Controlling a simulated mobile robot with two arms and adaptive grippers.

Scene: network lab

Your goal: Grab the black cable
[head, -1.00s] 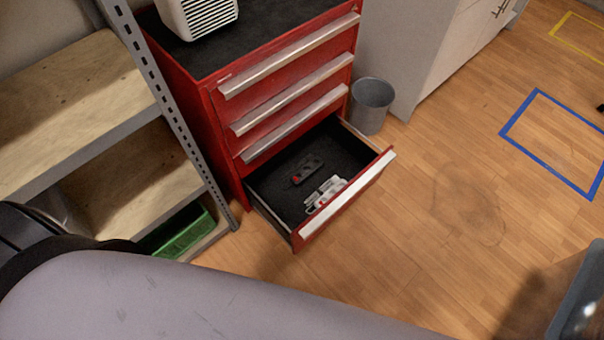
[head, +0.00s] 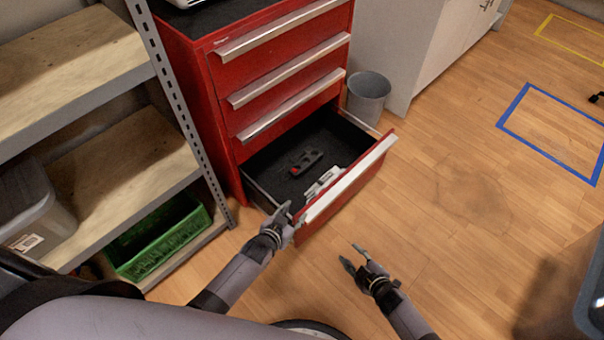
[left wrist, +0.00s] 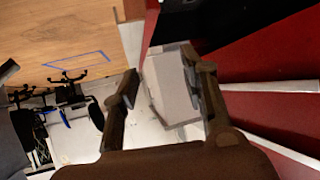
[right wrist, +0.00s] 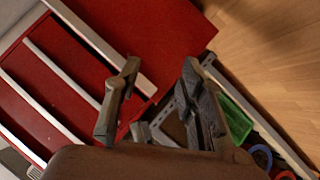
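I cannot make out a black cable in any view. The bottom drawer (head: 370,165) of the red cabinet is pulled out. In it lie a dark object with a red spot (head: 306,162) and a white object (head: 322,182), partly behind the drawer front. My left gripper (head: 292,216) is at the drawer's front left corner; I cannot tell whether it touches. Its fingers are apart and empty in the left wrist view (left wrist: 165,78). My right gripper (head: 352,256) is over the floor in front of the drawer, apart from it, open and empty in the right wrist view (right wrist: 160,75).
The red cabinet (head: 222,120) stands beside a metal-framed shelf (head: 120,175) on the left. A green crate (head: 160,258) sits low on that shelf, a grey bin (head: 35,225) above it. A grey waste bin (head: 366,95) stands behind the drawer.

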